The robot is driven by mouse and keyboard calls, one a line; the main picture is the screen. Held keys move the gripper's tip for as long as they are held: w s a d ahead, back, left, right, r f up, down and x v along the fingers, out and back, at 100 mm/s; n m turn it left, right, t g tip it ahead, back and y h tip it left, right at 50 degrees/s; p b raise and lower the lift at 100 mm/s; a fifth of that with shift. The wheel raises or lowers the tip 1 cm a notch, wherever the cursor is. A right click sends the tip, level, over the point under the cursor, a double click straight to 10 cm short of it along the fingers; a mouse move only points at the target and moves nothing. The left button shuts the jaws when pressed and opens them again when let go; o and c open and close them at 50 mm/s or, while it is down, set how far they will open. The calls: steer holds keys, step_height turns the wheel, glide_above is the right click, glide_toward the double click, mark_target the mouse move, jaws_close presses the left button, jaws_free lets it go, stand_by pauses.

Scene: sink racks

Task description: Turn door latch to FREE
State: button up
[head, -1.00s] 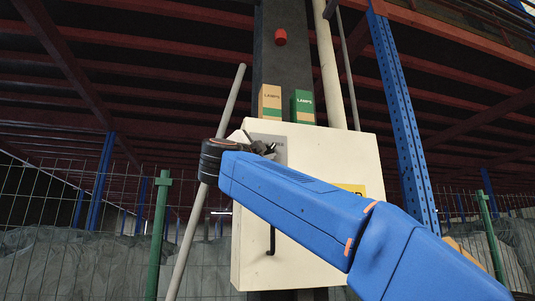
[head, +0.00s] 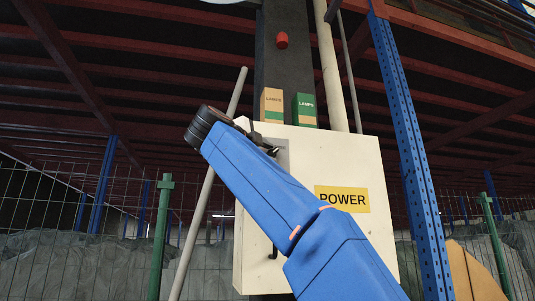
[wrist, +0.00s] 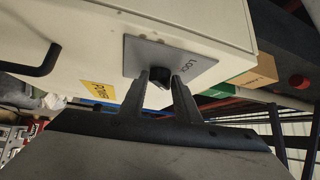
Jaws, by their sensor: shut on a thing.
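The door latch (wrist: 158,76) is a dark knob on a grey plate (wrist: 138,50) on the white cabinet (head: 350,170). The word LOCK shows on the plate beside the knob in the wrist view; no FREE marking is visible. My gripper (wrist: 160,80) has one finger on each side of the knob and is shut on it. In the head view my gripper (head: 268,150) is at the cabinet's upper left, and it and my arm hide the knob and most of the plate.
A black door handle (wrist: 38,62) stands out from the cabinet. Two LAMPS boxes, tan (head: 272,104) and green (head: 305,108), stand on the cabinet's top. A yellow POWER label (head: 342,199) is on its front. A slanted grey pole (head: 205,200) stands at left.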

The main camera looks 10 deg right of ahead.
steer(key=shift+d+r, duration=0.1)
steer(key=shift+r, duration=0.05)
steer(key=o, duration=1)
steer(key=shift+s, duration=0.1)
steer(key=v, duration=1.7)
steer(key=shift+a, duration=0.25)
